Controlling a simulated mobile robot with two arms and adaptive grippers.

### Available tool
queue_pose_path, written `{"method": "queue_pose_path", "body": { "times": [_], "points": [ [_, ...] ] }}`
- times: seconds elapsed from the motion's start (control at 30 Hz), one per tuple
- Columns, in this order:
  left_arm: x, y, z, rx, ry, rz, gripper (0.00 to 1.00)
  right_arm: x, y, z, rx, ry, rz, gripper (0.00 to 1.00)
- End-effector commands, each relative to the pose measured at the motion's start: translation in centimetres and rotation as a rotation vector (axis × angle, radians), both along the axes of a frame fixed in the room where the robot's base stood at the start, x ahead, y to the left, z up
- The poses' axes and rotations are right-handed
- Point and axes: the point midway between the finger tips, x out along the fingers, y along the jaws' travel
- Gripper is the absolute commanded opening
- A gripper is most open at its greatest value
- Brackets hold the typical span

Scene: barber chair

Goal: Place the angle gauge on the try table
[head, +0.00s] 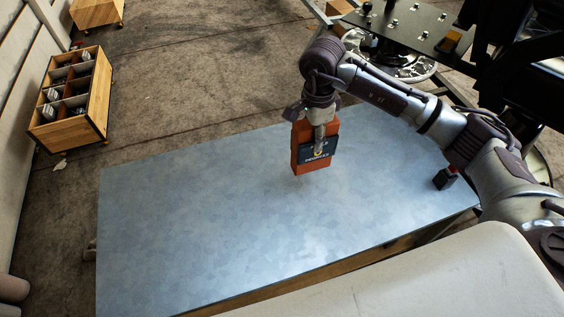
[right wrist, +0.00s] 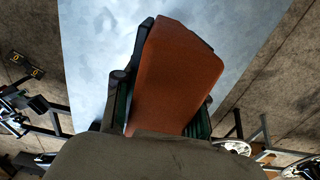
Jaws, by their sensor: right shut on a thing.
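The angle gauge, which I take to be the orange-red block with a dark lettered label (head: 302,158), hangs from my right gripper (head: 321,130). The gripper is shut on its upper part. In the right wrist view the orange block (right wrist: 178,75) fills the middle between the fingers. The try table, with a blue-grey top (head: 200,215), lies under and in front of it. The block appears to be above the tabletop, near its far side; the gap cannot be measured. My left gripper is not in view.
A small black-and-red item (head: 445,179) stands at the table's right end. A wooden compartment box (head: 95,105) is on the floor at left. A black plate with metal parts (head: 415,25) is at the back right. The table's left and middle are bare.

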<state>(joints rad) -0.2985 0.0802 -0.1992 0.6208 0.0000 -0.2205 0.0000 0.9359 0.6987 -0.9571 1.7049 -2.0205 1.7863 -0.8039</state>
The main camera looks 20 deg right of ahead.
Motion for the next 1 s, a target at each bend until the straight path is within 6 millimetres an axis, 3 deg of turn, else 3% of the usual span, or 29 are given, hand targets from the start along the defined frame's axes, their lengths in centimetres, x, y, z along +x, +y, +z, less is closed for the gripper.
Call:
{"method": "queue_pose_path", "body": {
  "times": [0.13,0.33,0.57,0.8,1.0],
  "points": [
    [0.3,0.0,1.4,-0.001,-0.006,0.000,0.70,1.3,3.5,-1.7,0.004,0.004,0.003,0.00],
    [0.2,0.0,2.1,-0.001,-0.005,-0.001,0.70,2.8,6.4,-3.9,0.001,0.003,0.001,0.00],
    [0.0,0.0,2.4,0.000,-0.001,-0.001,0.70,3.1,7.1,-5.2,0.000,0.003,-0.001,0.00],
    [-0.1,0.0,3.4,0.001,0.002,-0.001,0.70,3.1,7.1,-8.3,0.001,0.003,-0.001,0.00],
    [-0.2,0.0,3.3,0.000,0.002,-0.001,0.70,3.2,7.0,-8.6,0.000,0.000,0.000,0.00]
  ]
}}
